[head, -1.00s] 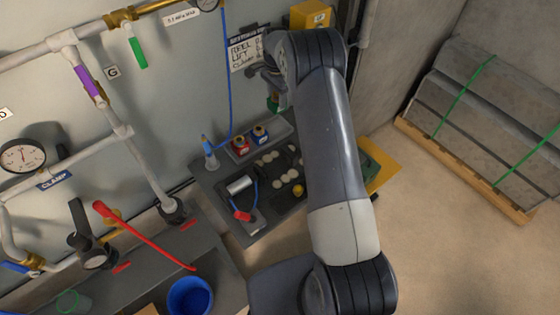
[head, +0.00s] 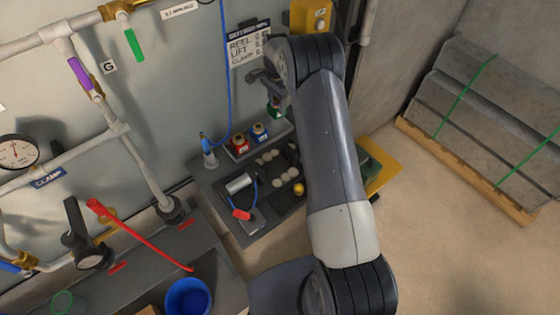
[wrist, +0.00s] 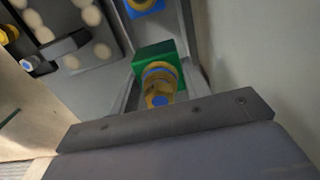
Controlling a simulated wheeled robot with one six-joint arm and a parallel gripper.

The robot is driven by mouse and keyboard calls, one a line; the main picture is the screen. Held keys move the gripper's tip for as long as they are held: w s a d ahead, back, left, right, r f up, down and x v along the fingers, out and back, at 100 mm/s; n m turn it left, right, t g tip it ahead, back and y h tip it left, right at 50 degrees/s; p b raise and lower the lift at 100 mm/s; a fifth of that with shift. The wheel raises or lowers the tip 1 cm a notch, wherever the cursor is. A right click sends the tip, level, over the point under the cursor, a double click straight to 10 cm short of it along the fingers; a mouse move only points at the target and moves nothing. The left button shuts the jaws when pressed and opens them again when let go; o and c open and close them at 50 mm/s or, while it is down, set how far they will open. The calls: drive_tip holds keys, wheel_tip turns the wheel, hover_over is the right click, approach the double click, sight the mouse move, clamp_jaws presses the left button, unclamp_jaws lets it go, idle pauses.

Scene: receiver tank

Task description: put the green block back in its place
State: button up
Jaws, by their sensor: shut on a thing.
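The green block (head: 276,110) hangs at the end of my gripper (head: 272,97) in the head view, over the back-right end of the grey tray (head: 283,131). In the wrist view the green block (wrist: 155,58) carries a brass fitting with a blue tip. The red block (head: 239,143) and blue block (head: 260,133) stand side by side in the tray. I cannot tell whether the green block touches the tray.
The grey bench (head: 225,190) also bears a silver cylinder (head: 238,184) and several pale discs (head: 270,156). A blue hose (head: 226,80) hangs beside a sign (head: 246,47) on the wall close behind my gripper. A yellow box (head: 310,17) is above it.

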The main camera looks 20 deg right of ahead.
drive_tip(key=shift+f+b, duration=2.25)
drive_tip(key=shift+f, duration=1.3)
drive_tip(key=o, duration=1.2)
drive_tip(key=shift+c, duration=0.2)
drive_tip(key=shift+r, duration=0.1)
drive_tip(key=shift+r+p, duration=2.7)
drive_tip(key=shift+r, duration=2.25)
drive_tip(key=shift+f, duration=0.1)
